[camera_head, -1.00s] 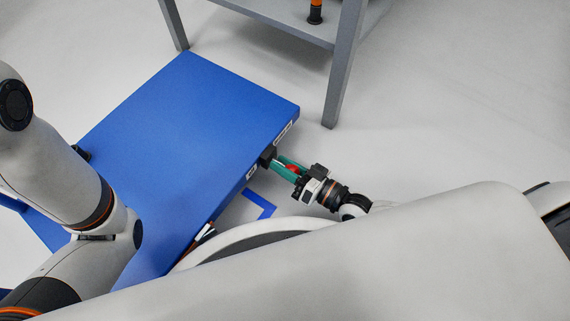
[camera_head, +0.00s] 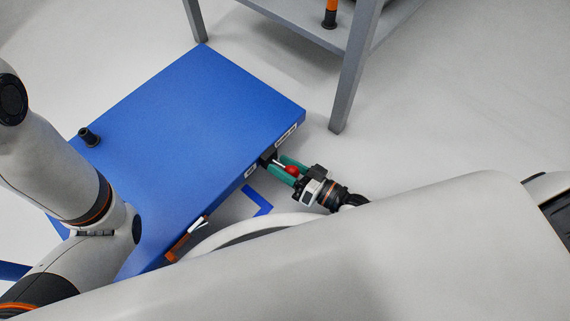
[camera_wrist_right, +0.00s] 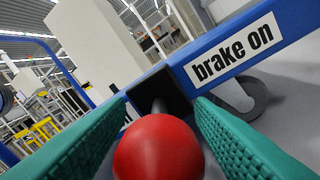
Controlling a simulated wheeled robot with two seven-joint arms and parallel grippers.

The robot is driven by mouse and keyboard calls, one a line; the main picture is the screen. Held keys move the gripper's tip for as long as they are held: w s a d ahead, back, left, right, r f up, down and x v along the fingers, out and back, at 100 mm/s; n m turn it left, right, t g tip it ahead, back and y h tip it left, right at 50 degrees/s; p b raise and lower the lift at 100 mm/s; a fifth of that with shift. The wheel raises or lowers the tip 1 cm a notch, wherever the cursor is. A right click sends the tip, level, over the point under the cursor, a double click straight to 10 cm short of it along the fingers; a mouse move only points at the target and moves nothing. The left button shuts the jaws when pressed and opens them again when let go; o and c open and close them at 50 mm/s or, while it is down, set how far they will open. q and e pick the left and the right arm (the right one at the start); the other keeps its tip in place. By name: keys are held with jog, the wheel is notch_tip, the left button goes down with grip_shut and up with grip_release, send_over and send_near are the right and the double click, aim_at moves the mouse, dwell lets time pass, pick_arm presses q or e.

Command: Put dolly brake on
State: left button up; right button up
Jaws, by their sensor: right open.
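The blue dolly (camera_head: 195,110) stands left of centre in the head view. On its near right side is the brake lever with a red ball knob (camera_head: 292,169) on a dark bracket. In the right wrist view the red knob (camera_wrist_right: 158,148) is large and low in the middle, its shaft running back to the black bracket. A "brake on" label (camera_wrist_right: 232,50) is on the blue side, right of the lever. My right gripper (camera_head: 286,167) is open, its green fingers on either side of the knob. Contact is not visible. My left arm crosses at left; its gripper is out of view.
A grey table (camera_head: 355,60) stands behind the dolly, one leg near its far right corner. A black peg-like part (camera_head: 89,137) stands on the dolly's left edge. An orange and white item (camera_head: 186,240) is at its near edge. Blue tape (camera_head: 258,201) marks the floor.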

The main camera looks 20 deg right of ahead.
dwell(0.3)
jog(key=p+v, duration=0.6)
jog(key=v, duration=0.6)
